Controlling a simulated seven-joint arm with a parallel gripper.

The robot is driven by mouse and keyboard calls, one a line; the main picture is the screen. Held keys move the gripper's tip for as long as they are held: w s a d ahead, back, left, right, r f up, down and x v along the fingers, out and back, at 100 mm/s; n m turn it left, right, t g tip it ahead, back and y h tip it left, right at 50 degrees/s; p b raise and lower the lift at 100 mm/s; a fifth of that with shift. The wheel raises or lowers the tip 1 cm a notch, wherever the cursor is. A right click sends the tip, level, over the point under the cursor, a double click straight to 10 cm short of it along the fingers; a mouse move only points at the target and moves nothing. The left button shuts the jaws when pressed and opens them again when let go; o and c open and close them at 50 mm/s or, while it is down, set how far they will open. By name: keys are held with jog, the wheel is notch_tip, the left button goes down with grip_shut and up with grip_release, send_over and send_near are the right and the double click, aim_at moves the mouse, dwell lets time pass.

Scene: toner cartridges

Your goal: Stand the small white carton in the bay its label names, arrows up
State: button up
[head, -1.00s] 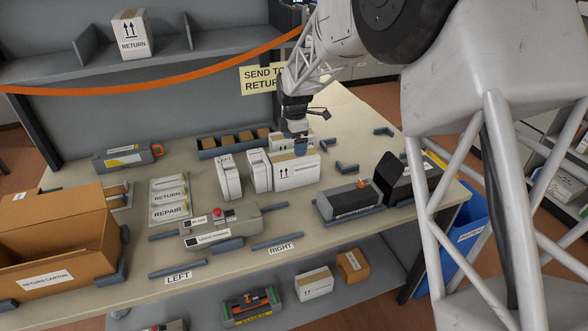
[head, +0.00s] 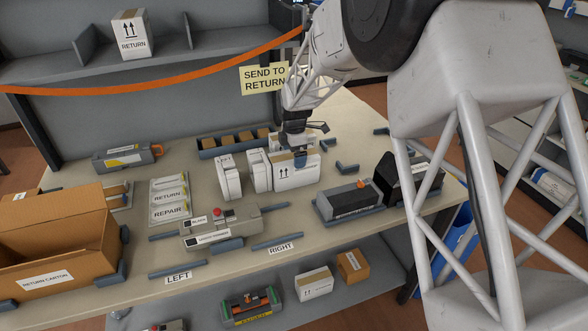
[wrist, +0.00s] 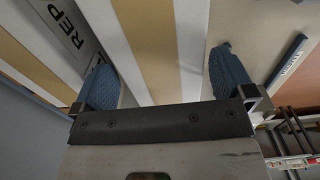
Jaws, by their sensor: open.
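A white carton (head: 293,175) with tan tape and printed upward arrows stands on the table under my gripper. My gripper (head: 298,158) is open above it, one blue finger in front of its near face. In the wrist view, the open gripper's fingers (wrist: 164,82) sit on either side of a taped white carton top (wrist: 190,50), with a visible gap on the right. A neighbouring box (wrist: 62,45) shows part of a label, "REP". Another white carton (head: 131,36), marked RETURN with arrows up, stands in a back shelf bay (head: 168,42).
Slim white cartons (head: 229,177) stand to the left. An orange strap (head: 200,78) crosses before the shelf, with a "SEND TO RETURN" note (head: 264,79). A brown return carton (head: 45,278) is at left.

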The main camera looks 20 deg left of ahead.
jog(key=shift+f, duration=1.5)
jog(key=shift+c, duration=0.5)
jog(key=c, duration=1)
jog(key=shift+o, duration=0.2)
jog(key=shift+r, duration=0.2)
notch_tip(320, 180, up, 18)
jog(key=shift+f, duration=0.15)
